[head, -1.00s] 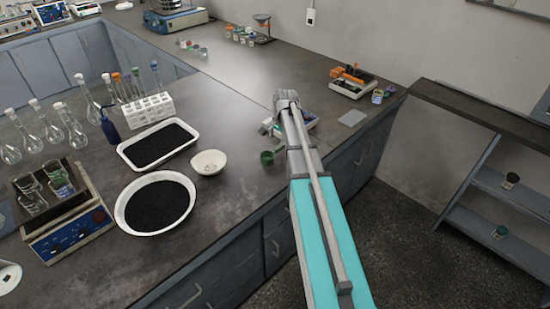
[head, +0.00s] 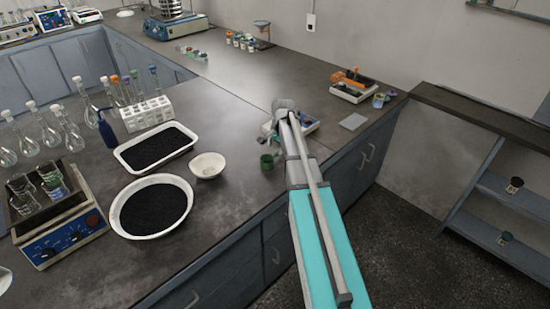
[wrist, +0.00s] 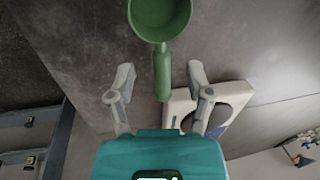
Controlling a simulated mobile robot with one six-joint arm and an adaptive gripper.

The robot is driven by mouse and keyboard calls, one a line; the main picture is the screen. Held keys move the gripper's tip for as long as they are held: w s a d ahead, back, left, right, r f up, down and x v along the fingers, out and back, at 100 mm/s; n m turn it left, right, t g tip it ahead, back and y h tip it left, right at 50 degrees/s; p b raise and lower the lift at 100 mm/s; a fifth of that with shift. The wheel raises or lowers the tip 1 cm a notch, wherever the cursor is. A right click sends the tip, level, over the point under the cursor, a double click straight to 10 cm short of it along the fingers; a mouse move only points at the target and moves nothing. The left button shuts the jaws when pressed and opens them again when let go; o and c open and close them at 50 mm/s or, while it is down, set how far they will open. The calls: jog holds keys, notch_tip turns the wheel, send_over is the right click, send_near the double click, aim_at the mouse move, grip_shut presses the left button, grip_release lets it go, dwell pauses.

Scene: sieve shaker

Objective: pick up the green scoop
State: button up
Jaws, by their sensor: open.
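The green scoop (head: 267,162) stands on the dark bench near its front edge, left of my arm in the head view. In the wrist view its round bowl is at the top, cut off by the frame, and its handle (wrist: 161,72) points down toward my gripper. My gripper (wrist: 160,75) is open, with one finger on each side of the handle and a gap on both sides. No contact shows. In the head view my arm hides most of the gripper.
A white and blue device (wrist: 236,98) lies just right of the handle, close to the right finger. A white bowl (head: 207,165), a black-filled tray (head: 125,157) and a black-filled round dish (head: 118,212) stand left of the scoop. A grey flat square (head: 353,122) lies rightward.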

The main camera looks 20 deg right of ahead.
aim_at(274, 155)
jog(key=shift+w+a+f+b, duration=0.1)
jog(key=shift+w+f+b, duration=0.1)
jog(key=shift+f+b, duration=0.65)
jog(key=shift+w+d+f+b, duration=0.1)
jog(key=shift+w+f+b, duration=0.1)
jog(key=shift+f+b, duration=0.65)
jog(key=shift+w+a+f+b, duration=0.1)
jog(key=shift+w+f+b, duration=0.1)
jog(key=shift+f+b, duration=0.65)
jog(key=shift+c, duration=0.3)
grip_shut()
